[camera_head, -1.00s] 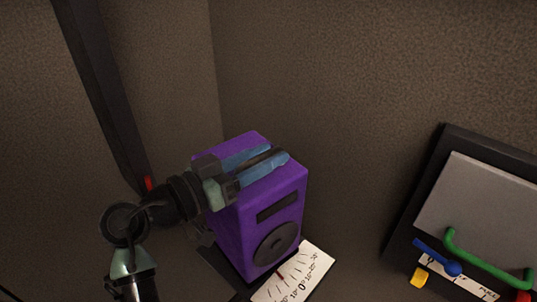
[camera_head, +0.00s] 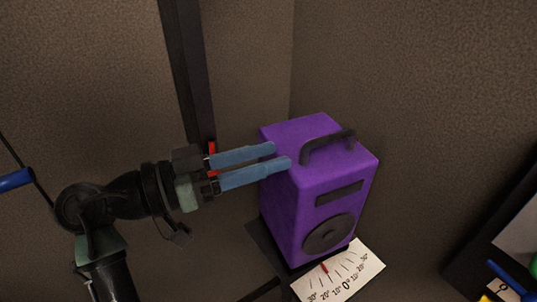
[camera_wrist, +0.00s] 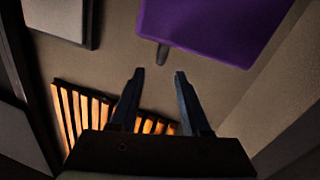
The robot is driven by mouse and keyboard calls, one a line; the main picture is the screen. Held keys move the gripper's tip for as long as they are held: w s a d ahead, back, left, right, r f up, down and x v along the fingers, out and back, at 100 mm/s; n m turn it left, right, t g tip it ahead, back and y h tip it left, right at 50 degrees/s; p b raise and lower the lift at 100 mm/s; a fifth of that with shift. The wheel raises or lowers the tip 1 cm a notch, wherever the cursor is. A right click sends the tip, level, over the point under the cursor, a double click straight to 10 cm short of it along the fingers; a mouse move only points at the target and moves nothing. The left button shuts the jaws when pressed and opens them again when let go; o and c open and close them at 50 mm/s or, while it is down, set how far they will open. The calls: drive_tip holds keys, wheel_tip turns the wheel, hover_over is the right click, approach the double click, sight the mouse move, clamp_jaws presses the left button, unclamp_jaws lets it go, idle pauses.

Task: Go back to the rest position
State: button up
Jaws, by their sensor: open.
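My gripper (camera_head: 283,156) has two blue fingers, spread apart with nothing between them. In the head view it points right, and its fingertips overlap the top left part of a purple box (camera_head: 285,205) with a dark handle (camera_head: 328,146) on top. Whether the tips touch the box cannot be told from that view. In the wrist view the open fingers (camera_wrist: 158,75) show a gap below the purple box (camera_wrist: 210,25), with bare surface between the tips.
A white angle scale card (camera_head: 340,278) with a red pointer lies at the foot of the box. A dark post (camera_head: 188,70) stands behind my gripper. A dark-framed panel (camera_head: 490,245) is at the right edge. An orange slatted thing (camera_wrist: 85,115) shows in the wrist view.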

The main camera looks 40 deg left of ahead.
sight(317, 145)
drive_tip(key=w+d+r+y, duration=0.1)
drive_tip(key=w, duration=0.1)
drive_tip(key=w+d+r+y, duration=0.1)
drive_tip(key=w+d, duration=0.1)
drive_tip(key=w+d+r+n+y, duration=0.1)
drive_tip(key=w, duration=0.2)
drive_tip(key=shift+d+r+t, duration=0.35)
drive_tip(key=shift+t, duration=0.05)
drive_tip(key=w+d+r+n+t+y, duration=0.1)
drive_tip(key=d+r+t+y, duration=0.15)
drive_tip(key=d+r, duration=0.45)
drive_tip(key=d+r+n+t+y, duration=0.1)
drive_tip(key=d+r+t+y, duration=0.2)
drive_tip(key=r, duration=0.6)
drive_tip(key=s+d+r+t, duration=0.5)
drive_tip(key=s+d+r, duration=0.2)
drive_tip(key=s+r, duration=0.3)
drive_tip(key=shift+d+r+n+p, duration=0.25)
drive_tip(key=shift+r+n+p, duration=0.15)
drive_tip(key=shift+r, duration=0.1)
drive_tip(key=shift+w+t+y, duration=0.1)
drive_tip(key=shift+t+y, duration=0.15)
